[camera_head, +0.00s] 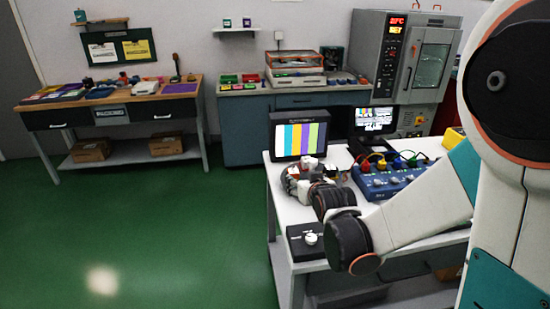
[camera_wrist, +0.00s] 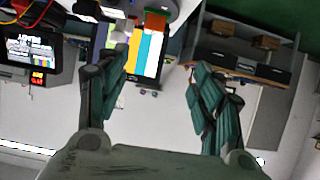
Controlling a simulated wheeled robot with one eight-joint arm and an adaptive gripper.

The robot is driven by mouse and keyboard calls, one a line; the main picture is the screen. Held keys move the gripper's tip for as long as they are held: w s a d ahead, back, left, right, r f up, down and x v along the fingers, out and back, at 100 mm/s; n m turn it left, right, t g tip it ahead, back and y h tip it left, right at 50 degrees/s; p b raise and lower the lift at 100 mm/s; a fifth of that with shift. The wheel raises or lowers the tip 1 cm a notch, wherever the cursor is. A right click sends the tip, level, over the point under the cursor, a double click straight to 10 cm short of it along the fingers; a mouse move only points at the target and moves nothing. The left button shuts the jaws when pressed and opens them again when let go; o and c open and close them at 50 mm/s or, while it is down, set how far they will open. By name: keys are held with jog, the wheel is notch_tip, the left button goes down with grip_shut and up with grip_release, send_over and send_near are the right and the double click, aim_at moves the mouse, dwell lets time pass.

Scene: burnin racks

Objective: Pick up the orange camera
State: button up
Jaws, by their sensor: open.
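In the wrist view, a small orange-brown block (camera_wrist: 155,20) shows at the top, beside a white object (camera_wrist: 175,8). It may be the orange camera, but it is too small to be sure. In the head view, small white and reddish parts (camera_head: 309,163) show just beyond my gripper, and I cannot tell the camera among them. My gripper (camera_wrist: 160,65) is open, its two dark green fingers wide apart with nothing between them. In the head view my gripper (camera_head: 296,180) is over the white table, in front of the colour-bar monitor, partly hidden by my wrist.
A wooden bench (camera_head: 110,112) stands back left. Green floor at left is clear.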

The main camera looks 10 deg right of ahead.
jog(key=t, duration=0.2)
send_near(291, 172)
jog(key=x, duration=0.3)
jog(key=shift+a+f, duration=0.1)
jog(key=shift+f, duration=0.05)
jog(key=shift+b+x, duration=1.5)
jog(key=shift+x, duration=1.5)
jog(key=c, duration=0.8)
